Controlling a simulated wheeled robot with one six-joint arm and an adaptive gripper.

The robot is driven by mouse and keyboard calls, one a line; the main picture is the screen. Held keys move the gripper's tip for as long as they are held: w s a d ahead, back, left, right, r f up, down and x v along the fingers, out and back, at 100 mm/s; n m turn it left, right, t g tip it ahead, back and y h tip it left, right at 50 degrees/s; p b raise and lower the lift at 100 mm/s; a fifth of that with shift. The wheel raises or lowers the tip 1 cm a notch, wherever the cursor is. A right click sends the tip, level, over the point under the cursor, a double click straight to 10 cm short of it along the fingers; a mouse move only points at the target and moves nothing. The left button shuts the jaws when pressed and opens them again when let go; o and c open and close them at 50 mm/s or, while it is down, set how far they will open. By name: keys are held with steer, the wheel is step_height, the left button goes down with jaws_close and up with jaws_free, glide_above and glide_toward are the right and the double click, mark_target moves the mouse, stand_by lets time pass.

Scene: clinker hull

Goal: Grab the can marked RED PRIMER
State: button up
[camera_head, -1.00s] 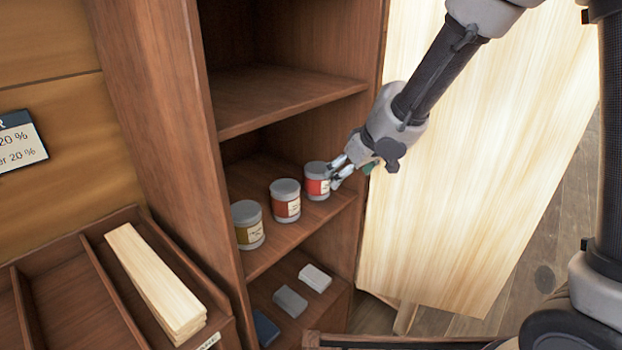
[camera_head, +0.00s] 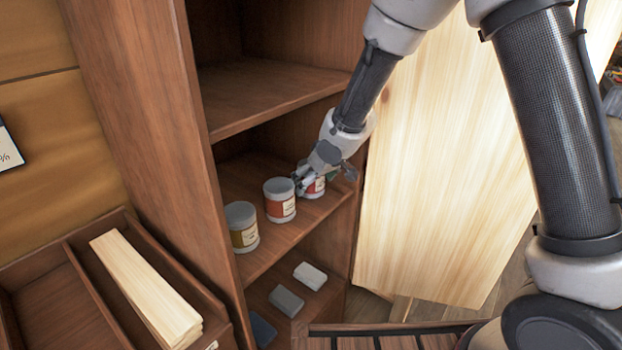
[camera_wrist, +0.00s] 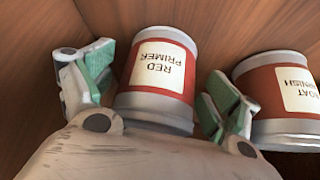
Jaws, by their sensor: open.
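The can marked RED PRIMER (camera_wrist: 158,75) stands on the middle shelf, grey with a red band and a pale label that reads upside down in the wrist view. In the head view the can (camera_head: 317,188) is the rightmost of three and is partly hidden by my gripper (camera_head: 322,180). In the wrist view my gripper (camera_wrist: 160,92) is open, with one green-padded finger on each side of the can. The right finger sits between this can and the neighbouring one. I cannot tell whether either pad touches the can.
A can with a red-brown band (camera_head: 280,200) stands just left of the primer; its label ends in "OAT ...RNISH" in the wrist view (camera_wrist: 280,95). A third can (camera_head: 242,228) has a yellowish band. Small blocks (camera_head: 310,275) lie on the shelf below. The upper shelf (camera_head: 270,90) is bare.

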steer(key=shift+w+a+f, duration=0.2)
steer(key=shift+w+f, duration=0.1)
steer(key=shift+f, duration=0.25)
steer(key=c, duration=1.3)
steer(key=shift+r, duration=0.1)
